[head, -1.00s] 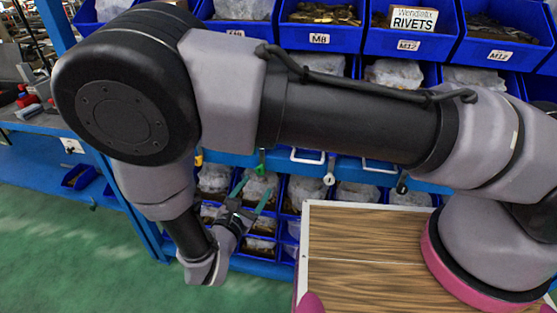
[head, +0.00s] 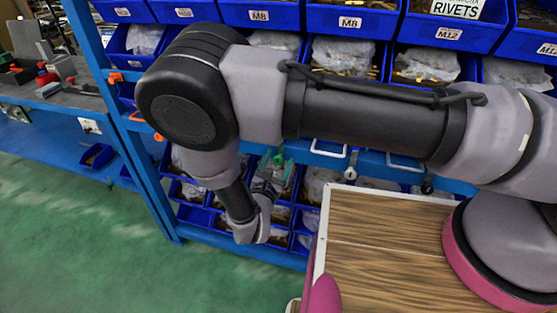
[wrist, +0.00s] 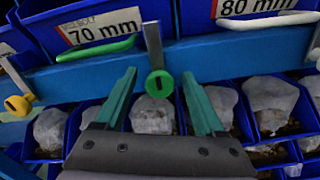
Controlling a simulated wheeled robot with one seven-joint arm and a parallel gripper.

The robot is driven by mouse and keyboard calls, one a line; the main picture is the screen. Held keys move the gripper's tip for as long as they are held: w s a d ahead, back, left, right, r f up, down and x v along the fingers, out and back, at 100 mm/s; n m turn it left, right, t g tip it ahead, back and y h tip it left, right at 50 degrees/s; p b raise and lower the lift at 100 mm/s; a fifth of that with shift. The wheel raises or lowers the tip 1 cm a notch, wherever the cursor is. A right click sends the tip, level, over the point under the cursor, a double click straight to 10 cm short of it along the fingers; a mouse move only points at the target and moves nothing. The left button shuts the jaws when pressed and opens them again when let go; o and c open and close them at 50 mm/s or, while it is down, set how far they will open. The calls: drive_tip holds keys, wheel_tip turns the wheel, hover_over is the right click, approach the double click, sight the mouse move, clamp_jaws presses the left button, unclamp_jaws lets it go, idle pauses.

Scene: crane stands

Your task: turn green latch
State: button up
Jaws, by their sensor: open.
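The green latch (wrist: 159,84) is a round green knob with a dark slot, at the lower end of a grey metal strip on the blue rack beam. In the wrist view my gripper (wrist: 159,74) is open, with one teal finger on each side of the knob in the picture. I see no contact, and cannot tell whether the fingertips reach as deep as the knob. In the head view the green latch (head: 278,160) shows just by my gripper (head: 268,166), whose fingers are small and partly hard to make out there.
A yellow latch (wrist: 18,104) hangs to the left. Bins labelled 70 mm (wrist: 100,27) and 80 mm sit above the beam (wrist: 230,58); bins with bagged parts (wrist: 153,115) are below. A wood-topped surface (head: 385,230) lies to the right. Green floor is open at left.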

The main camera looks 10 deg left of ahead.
drive_tip(key=shift+w, duration=0.25)
clamp_jaws()
